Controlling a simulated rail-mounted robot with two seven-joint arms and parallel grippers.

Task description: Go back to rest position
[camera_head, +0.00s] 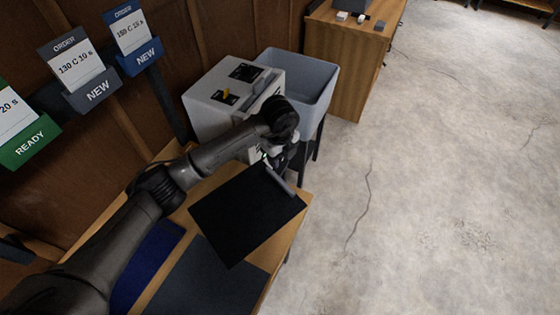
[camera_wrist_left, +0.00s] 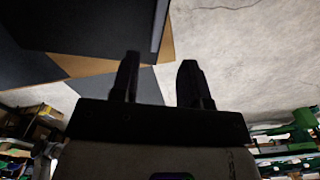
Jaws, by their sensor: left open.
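My left arm crosses the camera_head view from the lower left. Its gripper (camera_head: 272,158) is at the front of a white box-shaped machine (camera_head: 208,98), partly hidden by my wrist. In the wrist view the gripper (camera_wrist_left: 159,75) has its two dark fingers apart, with nothing held between them. A short grey bar (camera_head: 281,181) shows just below the gripper, over a black flat panel (camera_head: 240,215). I cannot tell whether the gripper touches the bar. My right gripper is in neither view.
The wooden table (camera_head: 284,247) also bears a dark blue sheet (camera_head: 150,262) and a dark grey sheet (camera_head: 212,283). A grey tub (camera_head: 310,85) stands behind the machine. Order cards (camera_head: 78,68) hang on the wall at left. The concrete floor (camera_head: 440,170) at right is clear.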

